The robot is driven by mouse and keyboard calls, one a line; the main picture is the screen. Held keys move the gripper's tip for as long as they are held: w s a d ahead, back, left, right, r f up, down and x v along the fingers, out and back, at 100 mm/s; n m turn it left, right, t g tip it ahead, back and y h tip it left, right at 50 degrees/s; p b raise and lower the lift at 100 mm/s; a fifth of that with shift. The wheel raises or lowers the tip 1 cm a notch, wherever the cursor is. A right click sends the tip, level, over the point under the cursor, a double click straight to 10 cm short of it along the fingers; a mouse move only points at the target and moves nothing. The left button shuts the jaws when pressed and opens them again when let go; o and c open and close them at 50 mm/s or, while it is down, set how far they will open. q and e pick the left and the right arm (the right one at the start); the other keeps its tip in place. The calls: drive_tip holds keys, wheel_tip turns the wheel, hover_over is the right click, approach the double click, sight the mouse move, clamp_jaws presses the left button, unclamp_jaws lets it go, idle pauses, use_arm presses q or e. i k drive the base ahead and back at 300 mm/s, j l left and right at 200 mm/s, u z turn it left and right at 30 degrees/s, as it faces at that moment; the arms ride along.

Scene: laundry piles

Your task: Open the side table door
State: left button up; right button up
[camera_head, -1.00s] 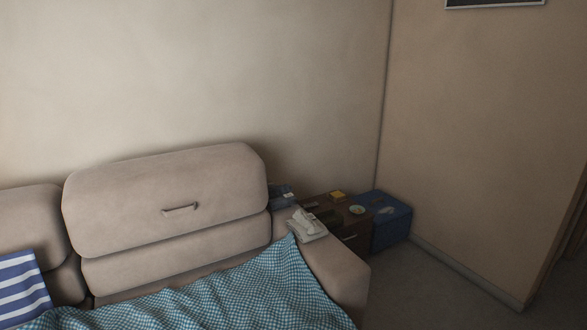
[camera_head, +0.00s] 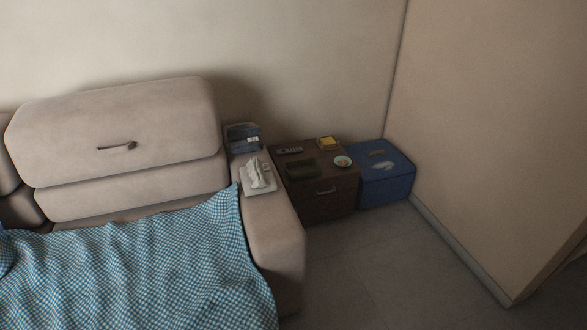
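The side table (camera_head: 330,206) is a low dark brown cabinet in the corner, between the sofa's armrest and a blue box. A small light handle (camera_head: 326,190) shows on the upper part of its front. The front looks closed, and its lower left part is hidden by the armrest. On its top are a remote (camera_head: 289,150), a dark box-like item (camera_head: 301,168), a yellow item (camera_head: 328,142) and a small round dish (camera_head: 343,161). Neither of my grippers is in view.
A beige sofa (camera_head: 125,185) with a blue checkered blanket (camera_head: 140,262) fills the left. A tissue pack (camera_head: 258,177) lies on its armrest (camera_head: 282,235). The blue box (camera_head: 384,186) stands right of the table. Grey floor (camera_head: 385,262) in front is clear; a wall (camera_head: 480,130) bounds the right.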

sight(312, 211)
drive_tip(key=i+l, duration=0.1)
drive_tip(key=l, duration=0.3)
drive_tip(key=i+l, duration=0.1)
drive_tip(key=l, duration=0.35)
drive_tip(key=i+l, duration=0.1)
drive_tip(key=l, duration=0.3)
drive_tip(key=i+l+u, duration=0.15)
drive_tip(key=u, duration=0.25)
drive_tip(key=i+l+u, duration=0.2)
drive_tip(key=u, duration=0.2)
